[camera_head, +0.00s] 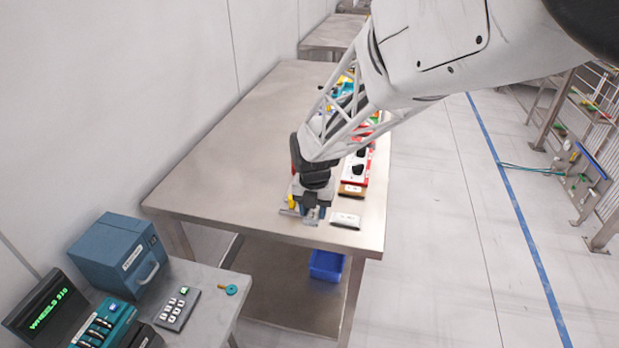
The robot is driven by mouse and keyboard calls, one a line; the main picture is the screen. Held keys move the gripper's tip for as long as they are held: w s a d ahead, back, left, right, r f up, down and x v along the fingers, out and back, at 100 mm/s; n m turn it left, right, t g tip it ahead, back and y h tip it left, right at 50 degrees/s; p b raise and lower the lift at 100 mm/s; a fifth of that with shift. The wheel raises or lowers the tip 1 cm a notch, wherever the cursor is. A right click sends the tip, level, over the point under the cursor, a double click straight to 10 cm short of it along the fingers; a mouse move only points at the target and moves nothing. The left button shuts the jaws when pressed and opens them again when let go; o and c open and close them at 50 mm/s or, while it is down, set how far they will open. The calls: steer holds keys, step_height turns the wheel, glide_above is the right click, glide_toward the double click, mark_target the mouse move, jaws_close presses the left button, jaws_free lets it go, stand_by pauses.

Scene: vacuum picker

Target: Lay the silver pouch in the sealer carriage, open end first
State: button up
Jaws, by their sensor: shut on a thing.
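My gripper (311,213) is low at the near end of the steel table (225,150), pointing down. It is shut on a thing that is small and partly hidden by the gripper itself. A flat silver-grey piece (290,212) with a yellow part beside it shows at the left of the fingers. I cannot tell whether this piece is the silver pouch or part of a fixture. I cannot make out a pouch's open end. The sealer carriage cannot be told apart for sure.
A small white block (345,221) lies just right of my gripper, near the table's front edge. Behind it are a brown block (351,191) and a red-and-white unit (356,168). A blue bin (326,265) is below. The table's left part is clear.

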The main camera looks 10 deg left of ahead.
steer(key=shift+w, duration=0.1)
stand_by(0.3)
steer(key=w+a, duration=0.2)
steer(key=w, duration=0.2)
steer(key=w+a+f, duration=0.1)
steer(key=w+a, duration=0.2)
steer(key=w, duration=0.1)
steer(key=w+a, duration=0.2)
steer(key=w, duration=0.3)
steer(key=shift+a+f, duration=0.25)
steer(key=shift+w+a, duration=0.1)
steer(key=shift+w, duration=0.1)
steer(key=shift+w+a+f, duration=0.1)
steer(key=shift+w+f, duration=0.05)
steer(key=shift+f, duration=1.6)
steer(key=shift+f, duration=0.15)
steer(key=o, duration=0.9)
